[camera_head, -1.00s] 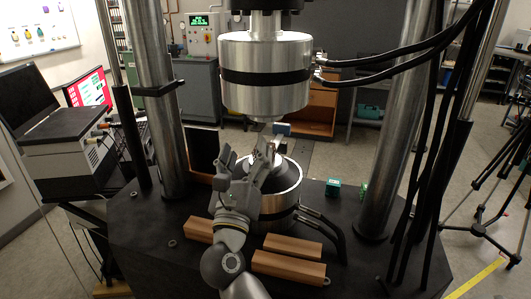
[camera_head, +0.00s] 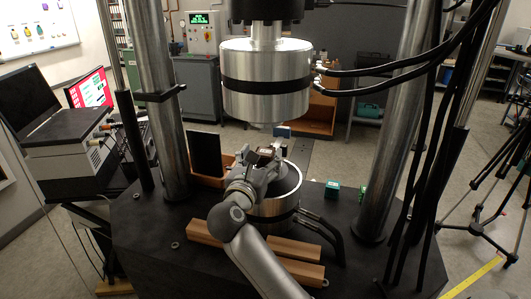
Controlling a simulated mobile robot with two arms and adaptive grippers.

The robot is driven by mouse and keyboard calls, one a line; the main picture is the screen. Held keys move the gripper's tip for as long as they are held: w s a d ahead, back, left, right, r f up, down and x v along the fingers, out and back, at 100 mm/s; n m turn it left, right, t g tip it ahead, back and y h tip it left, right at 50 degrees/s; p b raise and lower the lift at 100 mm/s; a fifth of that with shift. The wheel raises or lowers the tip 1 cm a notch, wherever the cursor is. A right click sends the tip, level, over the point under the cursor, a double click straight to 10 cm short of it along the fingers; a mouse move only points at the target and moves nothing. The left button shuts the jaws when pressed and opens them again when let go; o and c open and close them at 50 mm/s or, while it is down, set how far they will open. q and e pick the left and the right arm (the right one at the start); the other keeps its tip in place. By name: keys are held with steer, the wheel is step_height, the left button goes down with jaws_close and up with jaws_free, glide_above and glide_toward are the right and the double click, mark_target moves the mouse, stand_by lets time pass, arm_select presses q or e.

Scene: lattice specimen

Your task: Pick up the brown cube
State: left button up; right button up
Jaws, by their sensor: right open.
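I cannot clearly make out a brown cube. My right gripper (camera_head: 270,154) is open over the lower silver platen (camera_head: 286,180), below the upper silver cylinder. A small dark, brownish patch shows by its fingers, and I cannot tell whether it is a cube or part of the gripper. My right arm comes up from the bottom and hides part of the platen and its cylinder. My left gripper is not in view.
Wooden bars (camera_head: 296,270) lie on the black table (camera_head: 160,265) in front of the platen. A green block (camera_head: 332,189) stands right of it. An orange-brown tray (camera_head: 208,181) is behind left. Steel columns (camera_head: 168,130) and black hoses (camera_head: 385,62) flank the space.

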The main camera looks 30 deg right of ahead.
mark_target(265, 150)
steer(key=p+x, duration=0.1)
steer(key=x, duration=0.3)
steer(key=shift+s, duration=0.1)
steer(key=shift+a, duration=0.15)
steer(key=shift+c, duration=0.9)
steer(key=c, duration=0.8)
steer(key=shift+c, duration=0.2)
steer(key=shift+r, duration=0.2)
